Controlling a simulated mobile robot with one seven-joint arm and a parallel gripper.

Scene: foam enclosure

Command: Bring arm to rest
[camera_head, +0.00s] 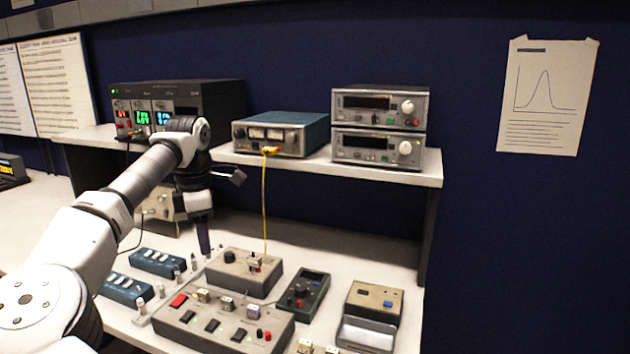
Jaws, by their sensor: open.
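My arm reaches in from the lower left, and its wrist bends down in front of the shelf. My gripper (203,236) points downward above the bench, left of a grey box with a knob (243,272). Its fingers are seen nearly edge-on as a narrow dark shape, with no object visible in them. The gripper is open. I cannot tell how far the fingertips are above the bench surface.
The shelf (432,170) holds a black power unit (220,97), a blue meter box (285,132) and two stacked grey instruments (378,108). A yellow cable (264,200) hangs down to the bench. A red-buttoned control box (225,318), blue switch blocks (157,262) and a handheld meter (303,293) crowd the bench.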

